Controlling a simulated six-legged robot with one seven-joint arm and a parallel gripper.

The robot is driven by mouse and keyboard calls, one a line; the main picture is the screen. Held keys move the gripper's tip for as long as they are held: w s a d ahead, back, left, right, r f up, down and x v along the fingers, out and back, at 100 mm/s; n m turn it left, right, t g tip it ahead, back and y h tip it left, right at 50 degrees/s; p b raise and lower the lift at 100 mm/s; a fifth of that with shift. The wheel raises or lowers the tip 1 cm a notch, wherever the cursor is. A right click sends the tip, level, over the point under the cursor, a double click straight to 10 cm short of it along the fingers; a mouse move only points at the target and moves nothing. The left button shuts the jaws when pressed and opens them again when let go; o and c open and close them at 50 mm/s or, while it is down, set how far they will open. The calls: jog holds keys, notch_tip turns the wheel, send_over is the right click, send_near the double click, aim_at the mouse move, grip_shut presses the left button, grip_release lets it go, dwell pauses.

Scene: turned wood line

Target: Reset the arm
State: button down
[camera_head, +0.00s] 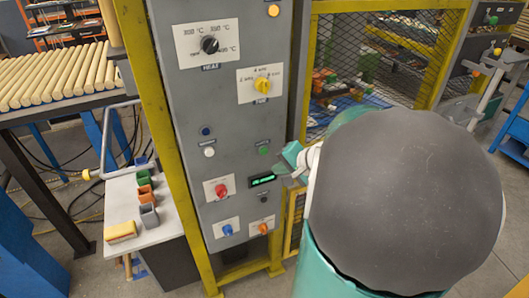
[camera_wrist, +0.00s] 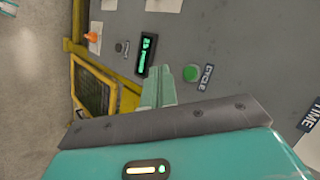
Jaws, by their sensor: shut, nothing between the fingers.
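My gripper (camera_head: 282,169) is in front of the right side of a grey control panel (camera_head: 180,120). In the wrist view its pale green fingers (camera_wrist: 161,76) are shut together with nothing between them. They point at the panel between a lit green display (camera_wrist: 146,54) and a green button (camera_wrist: 191,73) labelled CYCLE. I cannot tell whether the fingertips touch the panel. In the head view, the large dark rounded part and teal body of my arm fill the right, hiding what is behind them.
The panel carries a HEAT knob (camera_head: 210,45), a yellow knob (camera_head: 263,85), a red button (camera_head: 221,190), and blue and orange buttons. A yellow post (camera_head: 160,120) and mesh fence (camera_head: 375,60) flank it. A side table (camera_head: 150,235) with small bins stands left, below wooden rods (camera_head: 55,75).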

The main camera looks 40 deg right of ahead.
dwell(0.4)
jog(key=a+r+n+g+y, duration=0.3)
jog(key=a+n, duration=0.4)
jog(key=a, duration=1)
jog(key=s+a+r+n+g+h, duration=0.1)
jog(key=s+a+r+n+h, duration=0.3)
jog(key=s+a+n, duration=0.3)
jog(key=s+a, duration=0.1)
jog(key=a, duration=0.2)
jog(key=shift+s+r, duration=0.25)
jog(key=shift+r, duration=0.15)
dwell(0.5)
